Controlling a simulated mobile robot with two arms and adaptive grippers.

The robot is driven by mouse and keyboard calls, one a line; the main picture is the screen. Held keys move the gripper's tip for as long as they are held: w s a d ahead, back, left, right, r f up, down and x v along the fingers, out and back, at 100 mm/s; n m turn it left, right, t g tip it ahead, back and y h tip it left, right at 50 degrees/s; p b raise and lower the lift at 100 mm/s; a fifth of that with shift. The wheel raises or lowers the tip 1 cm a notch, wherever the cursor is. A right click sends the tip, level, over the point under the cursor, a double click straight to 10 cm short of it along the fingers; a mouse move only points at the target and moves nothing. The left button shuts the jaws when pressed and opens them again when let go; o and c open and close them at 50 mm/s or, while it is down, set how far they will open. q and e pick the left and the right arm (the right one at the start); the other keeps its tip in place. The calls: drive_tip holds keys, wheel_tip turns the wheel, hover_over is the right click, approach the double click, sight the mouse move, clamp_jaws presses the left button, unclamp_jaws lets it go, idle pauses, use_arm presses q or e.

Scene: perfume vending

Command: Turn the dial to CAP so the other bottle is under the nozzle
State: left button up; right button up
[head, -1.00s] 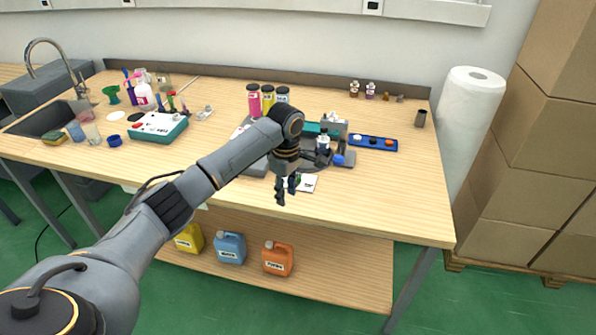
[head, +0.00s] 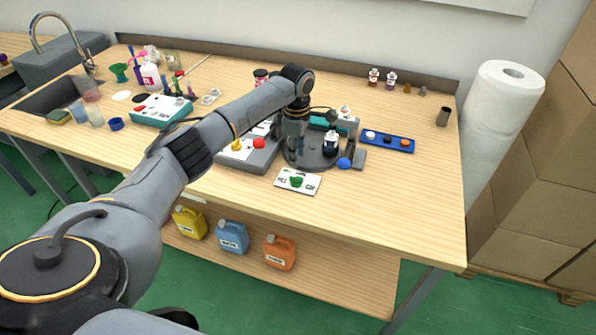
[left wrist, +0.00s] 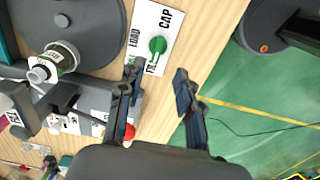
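The dial is a green knob (head: 297,182) on a white plate (head: 312,187) at the table's front. In the left wrist view the knob (left wrist: 158,45) sits among the labels LOAD, FILL and CAP; its narrow end appears to point toward FILL. My left gripper (head: 297,158) overlaps the dark turntable (head: 318,160) in the head view. In the left wrist view its fingers (left wrist: 158,88) are apart and empty, with the knob beyond their tips. A dark bottle with a white top (head: 330,144) stands on the turntable. The nozzle cannot be made out. My right gripper is not in view.
A grey station with yellow and red buttons (head: 259,143) is left of the turntable. A blue tray of caps (head: 387,142) is farther right. The table front right of the plate is clear.

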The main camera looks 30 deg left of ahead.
sight(298, 177)
use_arm(q)
wheel_tip(298, 177, down, 9)
drive_tip(key=shift+w+r, duration=0.1)
drive_tip(key=shift+w, duration=0.05)
clamp_jaws()
